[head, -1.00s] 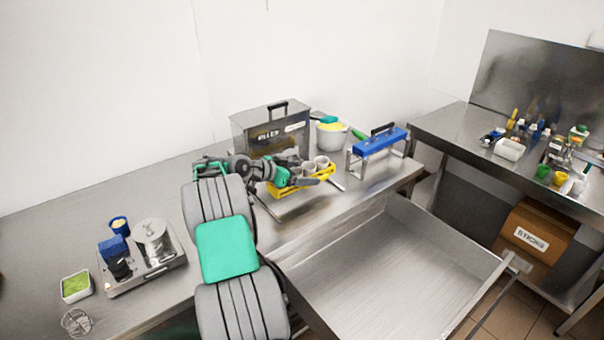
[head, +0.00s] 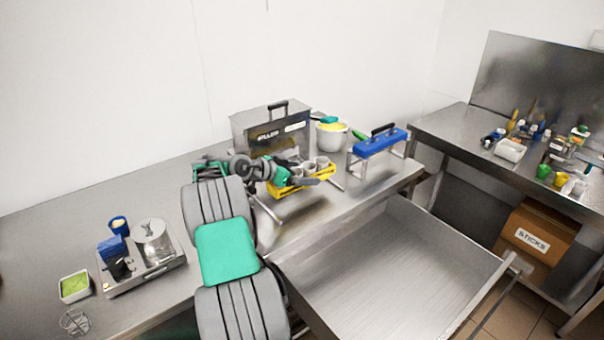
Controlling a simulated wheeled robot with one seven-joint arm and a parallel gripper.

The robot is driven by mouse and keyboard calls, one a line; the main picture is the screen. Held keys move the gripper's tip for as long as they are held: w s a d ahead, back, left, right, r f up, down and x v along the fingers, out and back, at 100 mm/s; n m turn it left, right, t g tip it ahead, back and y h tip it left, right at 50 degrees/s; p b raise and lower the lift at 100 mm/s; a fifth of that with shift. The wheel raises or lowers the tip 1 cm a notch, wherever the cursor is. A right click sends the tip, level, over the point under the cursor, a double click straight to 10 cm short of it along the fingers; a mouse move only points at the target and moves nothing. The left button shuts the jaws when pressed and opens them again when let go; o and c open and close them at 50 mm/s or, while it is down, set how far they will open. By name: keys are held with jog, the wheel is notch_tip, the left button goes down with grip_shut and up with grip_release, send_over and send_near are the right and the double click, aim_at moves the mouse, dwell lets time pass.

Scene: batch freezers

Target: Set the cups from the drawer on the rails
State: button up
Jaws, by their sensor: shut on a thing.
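Several pale cups (head: 322,162) stand in a yellow carrier (head: 329,174) above the left table. My gripper (head: 312,181) is at the carrier's near side and shut on it. The grip point itself is partly hidden by the grippers' own links. Thin metal rails (head: 337,184) show at the carrier's right end, and another rail end shows below its left. I cannot tell whether the carrier rests on the rails or is just above them. The drawer (head: 390,280) stands open and looks empty.
A steel box (head: 270,126) and a white pot (head: 331,137) stand behind the carrier. A blue-topped stand (head: 380,143) is to its right. A tray with a glass jar (head: 154,240) is at the left. The table's front strip is clear.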

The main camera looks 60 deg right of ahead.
aim_at(279, 189)
jog(key=shift+f+b, duration=3.4)
dwell(0.8)
jog(key=o, duration=1.1)
jog(key=shift+o, duration=0.2)
jog(key=b+v, duration=0.1)
jog(key=v, duration=0.6)
jog(key=shift+f, duration=0.1)
jog(key=shift+w+a+r, duration=0.15)
jog(key=shift+a+r, duration=0.15)
